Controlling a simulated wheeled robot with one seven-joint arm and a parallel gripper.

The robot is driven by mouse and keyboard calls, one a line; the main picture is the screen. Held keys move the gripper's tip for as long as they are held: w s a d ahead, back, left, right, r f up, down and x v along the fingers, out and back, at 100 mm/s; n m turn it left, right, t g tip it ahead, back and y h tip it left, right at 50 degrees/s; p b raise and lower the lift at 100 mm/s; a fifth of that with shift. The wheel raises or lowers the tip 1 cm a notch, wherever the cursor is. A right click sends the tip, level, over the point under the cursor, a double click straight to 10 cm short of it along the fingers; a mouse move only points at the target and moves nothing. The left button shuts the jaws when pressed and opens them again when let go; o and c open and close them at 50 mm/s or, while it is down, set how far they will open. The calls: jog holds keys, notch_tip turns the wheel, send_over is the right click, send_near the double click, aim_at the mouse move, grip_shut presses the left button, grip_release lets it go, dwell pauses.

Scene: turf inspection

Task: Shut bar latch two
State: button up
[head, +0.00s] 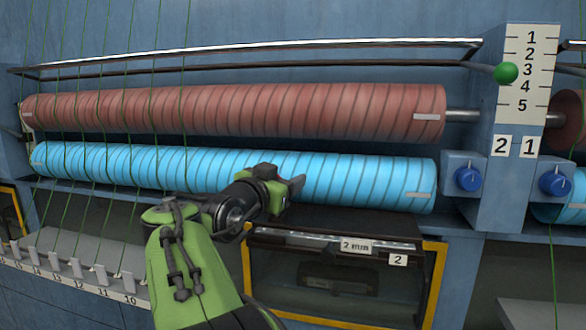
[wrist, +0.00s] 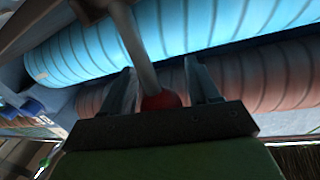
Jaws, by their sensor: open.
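My gripper (head: 292,186) is in front of the blue roller in the head view. In the wrist view my gripper (wrist: 161,72) is open, with its two fingers apart. A red ball knob (wrist: 160,101) on a pale metal rod (wrist: 137,45) shows between the fingers, near the base of the jaws. I cannot tell whether the fingers touch it. The knob and rod cannot be made out in the head view, where my arm is in front. No label marks this rod as bar latch two, and I cannot tell whether it is open or shut.
A red-brown roller (head: 250,112) lies above a blue roller (head: 345,182). A green ball (head: 506,73) sits beside a scale plate (head: 531,75) numbered 1 to 5. A blue knob (head: 467,179) is near plate 2 (head: 500,146). A yellow-framed compartment (head: 436,283) is below; green threads hang left.

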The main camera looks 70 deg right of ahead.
jog(key=shift+w+a+r, duration=0.15)
jog(key=shift+a+r, duration=0.05)
jog(key=shift+a, duration=0.7)
jog(key=shift+c, duration=0.8)
jog(key=shift+a, duration=0.1)
jog(key=shift+c, duration=1.1)
jog(key=shift+d, duration=0.35)
jog(key=c, duration=0.5)
grip_shut()
jog(key=shift+a+b, duration=0.1)
jog(key=shift+b, duration=0.25)
